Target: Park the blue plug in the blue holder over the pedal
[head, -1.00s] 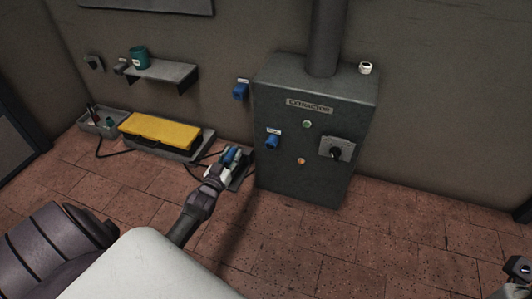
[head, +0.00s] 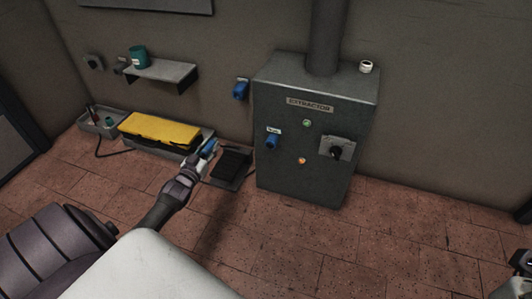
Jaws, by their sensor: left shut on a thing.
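My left gripper (head: 202,151) is shut on the blue plug (head: 209,146), at the left of the black pedal (head: 232,165) in the head view. The fingers hide part of the plug. The pedal lies on the floor against the left side of the extractor cabinet. A blue holder (head: 240,91) with a small label is on the wall above the pedal, well above and right of the plug. My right gripper (head: 523,267) is cut off at the right edge, and its fingers cannot be made out.
The grey extractor cabinet (head: 284,179) carries a blue socket (head: 272,142), round lights and a black rotary switch (head: 335,153). A yellow case (head: 160,130) is at the wall. A shelf (head: 165,71) holds a teal cup (head: 139,56). Floor at front right is clear.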

